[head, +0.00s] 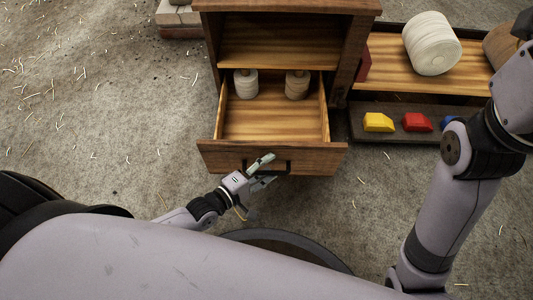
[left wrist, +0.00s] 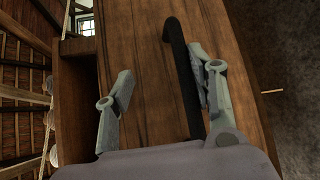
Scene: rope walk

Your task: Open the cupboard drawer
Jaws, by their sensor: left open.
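The wooden cupboard (head: 352,45) stands at the top middle of the head view. Its drawer (head: 215,155) is slid out toward me, so its inside shows. A black bar handle (head: 288,166) is on the drawer front. My left gripper (head: 264,172) is at this handle with its fingers apart. In the left wrist view, the handle (left wrist: 180,75) runs between the open fingertips of my left gripper (left wrist: 163,85), closer to the right finger. Whether that finger touches it, I cannot tell. My right arm shows at the right, but its gripper is out of view.
Two pale spools (head: 246,84) (head: 296,85) stand at the back of the drawer. Right of the cupboard, a low wooden shelf (head: 390,75) bears a big cream spool (head: 431,43). Before it lie a yellow block (head: 378,122) and a red block (head: 416,122).

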